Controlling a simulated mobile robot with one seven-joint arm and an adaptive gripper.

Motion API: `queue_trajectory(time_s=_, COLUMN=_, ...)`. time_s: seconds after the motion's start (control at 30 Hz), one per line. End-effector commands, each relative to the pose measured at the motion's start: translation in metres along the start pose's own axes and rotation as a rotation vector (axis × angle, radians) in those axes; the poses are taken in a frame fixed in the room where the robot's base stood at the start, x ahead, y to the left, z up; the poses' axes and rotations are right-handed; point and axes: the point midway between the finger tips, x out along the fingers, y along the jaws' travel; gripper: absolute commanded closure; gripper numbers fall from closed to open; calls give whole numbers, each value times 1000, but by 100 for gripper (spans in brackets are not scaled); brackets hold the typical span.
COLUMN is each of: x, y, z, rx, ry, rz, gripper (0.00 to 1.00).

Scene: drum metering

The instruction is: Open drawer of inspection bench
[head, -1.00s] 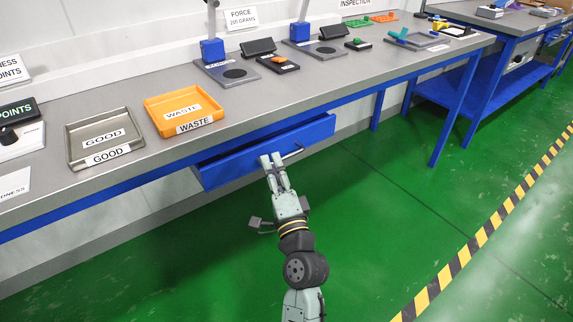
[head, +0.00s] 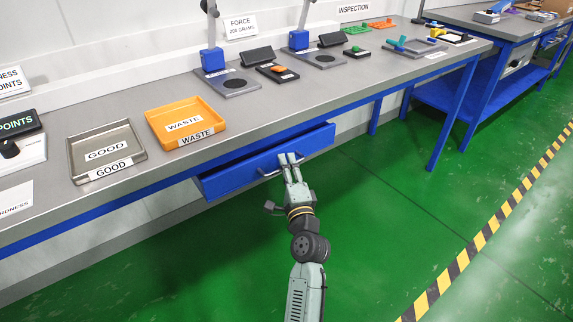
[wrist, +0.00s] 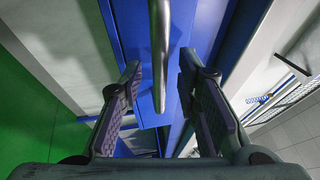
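The inspection bench (head: 330,98) has a grey top and blue frame. Its blue drawer (head: 235,175) sits under the top, with its front standing out a little from the bench edge. A metal bar handle (head: 268,171) is on the drawer front. My gripper (head: 290,158) is at the handle's right part and hides some of it. In the wrist view the handle (wrist: 159,40) runs between my two open fingers, with a visible gap on each side. The blue drawer front (wrist: 135,30) is behind it.
On the bench top are a grey GOOD tray (head: 75,160), an orange WASTE tray (head: 155,128) and scale-like devices (head: 228,82). A second blue bench (head: 500,60) stands at the right. The green floor (head: 400,200) in front is clear, with a yellow-black stripe (head: 480,240).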

Motion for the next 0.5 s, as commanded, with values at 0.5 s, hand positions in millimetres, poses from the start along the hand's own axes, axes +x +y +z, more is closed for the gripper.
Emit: queue_trajectory(time_s=0.5, x=3, y=0, z=0, rx=-1, ry=0, rz=0, gripper=84)
